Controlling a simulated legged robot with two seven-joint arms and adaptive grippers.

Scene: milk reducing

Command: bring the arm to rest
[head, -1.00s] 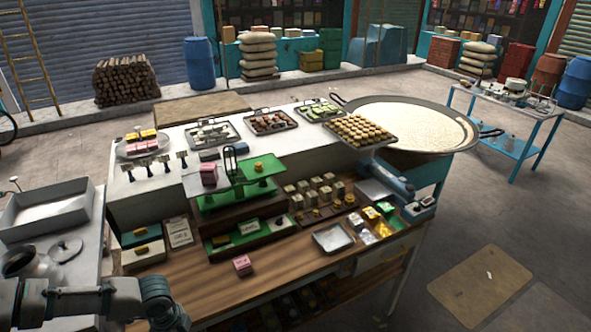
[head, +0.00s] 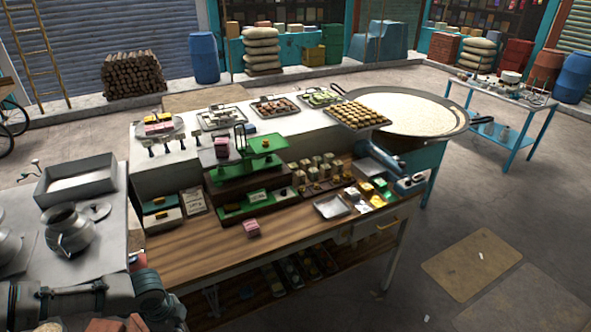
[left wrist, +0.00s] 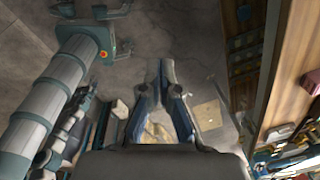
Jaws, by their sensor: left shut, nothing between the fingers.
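My left arm (head: 80,305) comes in at the lower left of the head view, low beside the wooden counter; its gripper cannot be made out there. In the left wrist view my left gripper (left wrist: 166,64) is shut and empty, its fingers pointing away over the grey floor. The counter edge (left wrist: 263,90) runs along the right of that view, apart from the fingers. My right gripper is in neither view.
The wooden counter (head: 200,262) carries a green scale (head: 255,165) and a pink block (head: 252,228). A metal pot (head: 69,232) and a grey tray (head: 77,182) stand on the left table. A wide pan (head: 410,112) is at the back right. The right floor is mostly clear.

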